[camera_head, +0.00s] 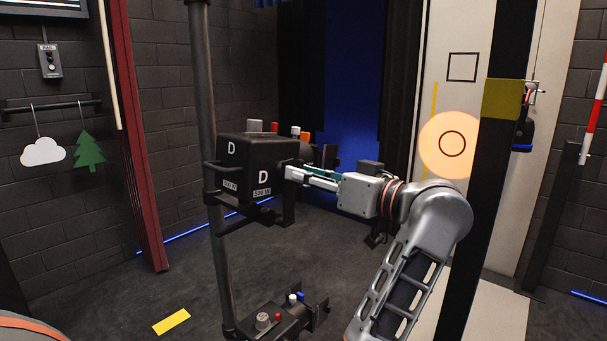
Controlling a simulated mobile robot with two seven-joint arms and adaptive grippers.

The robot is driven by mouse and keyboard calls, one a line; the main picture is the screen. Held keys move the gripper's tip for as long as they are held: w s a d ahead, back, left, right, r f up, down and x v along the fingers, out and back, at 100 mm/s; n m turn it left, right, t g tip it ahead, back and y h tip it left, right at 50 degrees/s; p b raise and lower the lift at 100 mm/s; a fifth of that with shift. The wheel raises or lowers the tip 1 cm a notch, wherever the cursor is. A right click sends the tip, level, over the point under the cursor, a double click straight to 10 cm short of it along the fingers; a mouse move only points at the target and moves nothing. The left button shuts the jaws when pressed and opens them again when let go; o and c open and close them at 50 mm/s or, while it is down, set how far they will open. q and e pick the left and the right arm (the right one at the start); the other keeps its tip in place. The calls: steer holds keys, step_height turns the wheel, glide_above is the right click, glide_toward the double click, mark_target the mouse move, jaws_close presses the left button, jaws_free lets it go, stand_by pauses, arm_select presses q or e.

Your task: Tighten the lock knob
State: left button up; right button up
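A black box-shaped stage lamp marked D (263,178) is mounted on a dark vertical pole. Small red, orange, white and grey knobs stand at its top rear; I cannot tell which is the lock knob.
A lower fixture (282,324) on the same pole carries grey, white, red and blue knobs. A dark post with a yellow band (502,99) stands at right, before a pale door. A cloud (43,152) and tree cutout (89,151) hang at left. Open floor lies at lower left.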

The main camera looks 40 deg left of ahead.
arm_select(q)
jaws_close()
arm_select(e)
steer(key=shift+w+f, duration=0.15)
arm_select(q)
steer(key=m+b, duration=0.2)
steer(key=m, duration=1.1)
steer(key=shift+r+m, duration=0.1)
steer(key=shift+m, duration=0.3)
arm_select(e)
steer(key=shift+w+a, duration=0.25)
steer(key=shift+a, duration=0.05)
steer(key=shift+s, duration=0.1)
